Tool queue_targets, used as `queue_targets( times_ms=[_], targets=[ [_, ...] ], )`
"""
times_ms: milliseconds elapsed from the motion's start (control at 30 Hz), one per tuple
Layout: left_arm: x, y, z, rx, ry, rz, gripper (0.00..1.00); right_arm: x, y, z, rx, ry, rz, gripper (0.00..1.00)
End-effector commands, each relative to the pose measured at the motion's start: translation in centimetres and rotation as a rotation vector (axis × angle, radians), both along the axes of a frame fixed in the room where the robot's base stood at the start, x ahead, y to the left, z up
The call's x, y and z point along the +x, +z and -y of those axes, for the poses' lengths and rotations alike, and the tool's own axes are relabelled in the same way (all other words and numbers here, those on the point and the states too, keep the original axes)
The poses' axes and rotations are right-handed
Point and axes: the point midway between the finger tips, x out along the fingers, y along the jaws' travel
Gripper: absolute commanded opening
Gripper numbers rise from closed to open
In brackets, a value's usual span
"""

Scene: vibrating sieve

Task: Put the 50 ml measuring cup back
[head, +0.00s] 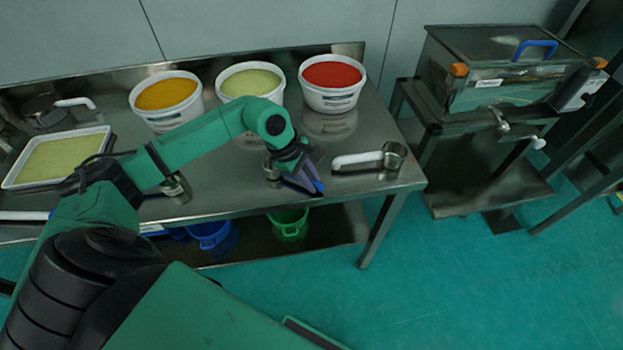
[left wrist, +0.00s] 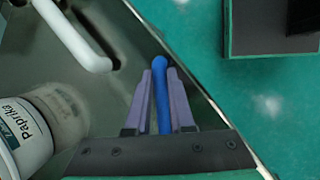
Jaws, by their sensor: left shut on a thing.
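My left gripper (head: 312,182) is shut on the blue handle (head: 319,187) of a measuring cup, near the front edge of the steel table. In the left wrist view the blue handle (left wrist: 162,95) runs between the two fingers of the left gripper (left wrist: 160,100). A small metal cup (head: 270,168) shows just left of the gripper and seems to belong to this handle. No size mark is readable. Another metal cup (head: 394,153) with a white handle (head: 356,160) lies to the right on the table. My right gripper is not in view.
Tubs of orange (head: 166,94), pale green (head: 250,82) and red powder (head: 332,74) stand at the back. The tub in the wrist view is labelled Paprika (left wrist: 22,130). A metal cup (head: 174,188) and a white tray (head: 56,158) are left. The sieve machine (head: 500,70) stands right.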

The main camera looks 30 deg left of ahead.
Motion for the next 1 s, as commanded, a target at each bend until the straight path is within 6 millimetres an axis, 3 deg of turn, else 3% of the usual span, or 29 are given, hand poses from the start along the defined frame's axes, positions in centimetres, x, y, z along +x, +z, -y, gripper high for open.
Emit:
queue_targets(
  times_ms=[367,400,500,700,733,800,1000],
  targets=[
    [0.01,-0.22,0.0,0.0,0.0,0.0,0.0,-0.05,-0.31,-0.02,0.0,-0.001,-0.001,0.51],
    [0.01,-0.22,0.0,0.0,0.0,0.0,0.25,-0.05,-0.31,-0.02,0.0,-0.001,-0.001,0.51],
    [0.01,-0.22,0.0,0.0,0.0,0.0,0.56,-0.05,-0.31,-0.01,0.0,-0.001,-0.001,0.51],
    [0.0,-0.22,0.0,0.0,0.0,0.0,0.56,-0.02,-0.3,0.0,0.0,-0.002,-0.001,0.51],
    [-0.01,-0.24,0.0,0.0,0.0,0.0,0.6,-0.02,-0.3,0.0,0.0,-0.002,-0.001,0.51],
    [-0.01,-0.24,0.0,0.0,0.0,0.0,0.86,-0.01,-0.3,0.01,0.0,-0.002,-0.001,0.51],
    [-0.01,-0.24,0.0,0.0,0.0,0.0,0.86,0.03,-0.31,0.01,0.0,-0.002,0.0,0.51]
  ],
)
